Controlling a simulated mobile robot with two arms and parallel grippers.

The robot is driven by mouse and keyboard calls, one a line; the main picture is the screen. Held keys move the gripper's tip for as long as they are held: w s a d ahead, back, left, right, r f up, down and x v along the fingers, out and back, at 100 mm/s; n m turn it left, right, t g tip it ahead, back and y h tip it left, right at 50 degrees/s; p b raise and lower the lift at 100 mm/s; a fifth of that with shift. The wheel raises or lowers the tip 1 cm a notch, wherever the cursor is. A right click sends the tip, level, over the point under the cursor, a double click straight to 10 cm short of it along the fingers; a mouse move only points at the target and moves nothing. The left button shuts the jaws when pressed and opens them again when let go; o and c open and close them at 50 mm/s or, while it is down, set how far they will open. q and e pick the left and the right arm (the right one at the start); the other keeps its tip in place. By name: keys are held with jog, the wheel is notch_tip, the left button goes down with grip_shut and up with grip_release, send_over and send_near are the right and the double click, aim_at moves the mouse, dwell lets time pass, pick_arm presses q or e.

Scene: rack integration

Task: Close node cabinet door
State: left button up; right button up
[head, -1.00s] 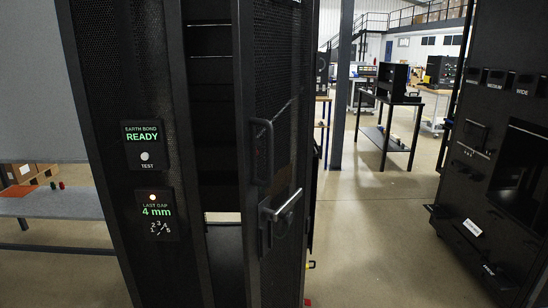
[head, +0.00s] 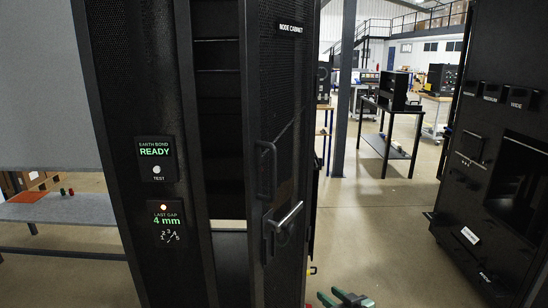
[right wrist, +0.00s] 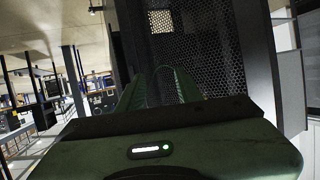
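The node cabinet (head: 155,100) stands upright, black, with its dark interior (head: 220,110) showing through a tall gap. Its black perforated door (head: 288,90), marked NODE CABINET, stands ajar to the right of that gap. The door carries a black pull handle (head: 267,170) and a silver lever handle (head: 287,215). My right gripper (head: 343,298), with green fingers, is low at the bottom edge, right of the door and apart from the handles. In the right wrist view its fingers (right wrist: 160,88) are spread and empty before perforated mesh (right wrist: 195,50). My left gripper is out of view.
The cabinet panel reads READY (head: 155,151) and 4 mm (head: 167,220). A large black unit (head: 490,170) stands at the right. A black table (head: 390,112) stands behind, and a grey bench (head: 60,208) is at the left. Bare floor lies right of the door.

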jog(key=w+a+r+n+t+y+p, duration=0.1)
jog(key=a+r+y, duration=0.1)
jog(key=r, duration=0.9)
jog(key=w+a+r+n+y+p, duration=0.1)
jog(key=a+r, duration=0.2)
jog(key=r, duration=0.7)
jog(key=s+a+r+n+g+y+p, duration=0.1)
jog(key=s+a+r+n+y, duration=0.15)
jog(key=r, duration=0.75)
jog(key=s+a+r+n+g+y+p, duration=0.15)
jog(key=s+a+r, duration=0.25)
jog(key=r, duration=0.6)
jog(key=shift+m+t+y, duration=0.3)
jog(key=shift+t+y, duration=0.05)
jog(key=shift+y, duration=0.05)
jog(key=p+x, duration=0.2)
jog(key=x, duration=0.5)
jog(key=shift+w, duration=0.35)
jog(key=shift+f, duration=0.1)
grip_shut()
